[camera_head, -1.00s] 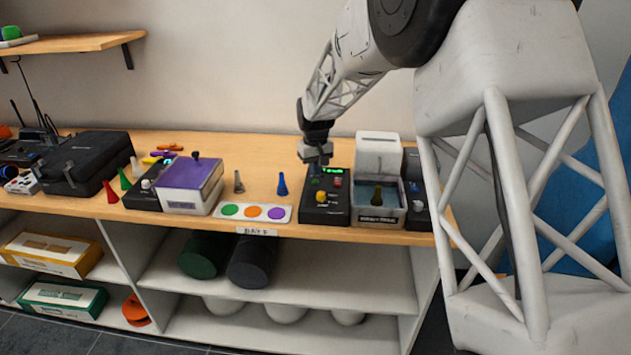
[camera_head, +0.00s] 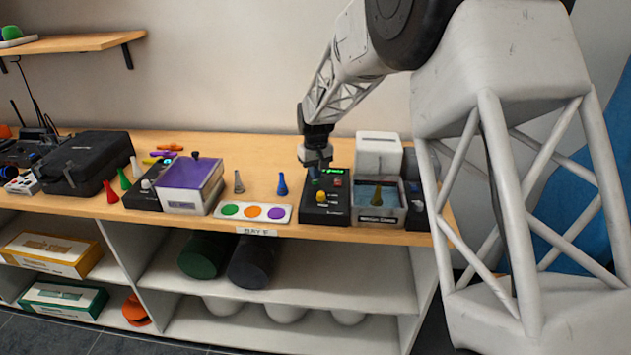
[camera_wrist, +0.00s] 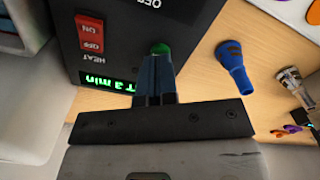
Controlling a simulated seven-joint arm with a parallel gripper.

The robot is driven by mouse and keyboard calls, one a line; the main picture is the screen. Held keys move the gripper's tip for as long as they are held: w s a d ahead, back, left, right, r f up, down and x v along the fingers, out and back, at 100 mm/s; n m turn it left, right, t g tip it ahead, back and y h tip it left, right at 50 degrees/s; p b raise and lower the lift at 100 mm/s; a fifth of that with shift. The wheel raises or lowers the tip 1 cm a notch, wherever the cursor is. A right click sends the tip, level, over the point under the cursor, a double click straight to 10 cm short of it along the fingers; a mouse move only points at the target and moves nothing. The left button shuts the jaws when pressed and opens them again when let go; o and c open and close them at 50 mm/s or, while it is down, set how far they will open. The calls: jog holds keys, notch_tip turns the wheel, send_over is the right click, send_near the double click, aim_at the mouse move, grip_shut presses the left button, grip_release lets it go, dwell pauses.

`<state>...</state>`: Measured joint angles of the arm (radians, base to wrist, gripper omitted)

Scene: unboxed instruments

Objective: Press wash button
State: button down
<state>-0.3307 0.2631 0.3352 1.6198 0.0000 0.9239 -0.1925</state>
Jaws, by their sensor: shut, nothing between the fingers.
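The black control box (camera_head: 323,214) stands at the front right of the bench, with a green-lit display (camera_head: 333,171), a red switch (camera_head: 338,182) and a yellow knob (camera_head: 321,197). In the wrist view a green button (camera_wrist: 160,48) sits on its panel, beside the red heat switch (camera_wrist: 90,33) and the display (camera_wrist: 112,83). No wash label is readable. My gripper (camera_head: 315,175) is shut and empty, pointing down over the box. In the wrist view its fingertips (camera_wrist: 157,60) are at the green button and partly cover it; I cannot tell whether they touch it.
A water-filled bath (camera_head: 378,218) stands right of the box. A blue cone-shaped piece (camera_head: 282,185) and a tray with coloured discs (camera_head: 253,212) are to its left. A purple-topped box (camera_head: 190,185) stands farther left. The bench behind the blue piece is clear.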

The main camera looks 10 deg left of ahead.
jog(key=shift+f, duration=0.65)
dwell(0.4)
jog(key=shift+r, duration=3.5)
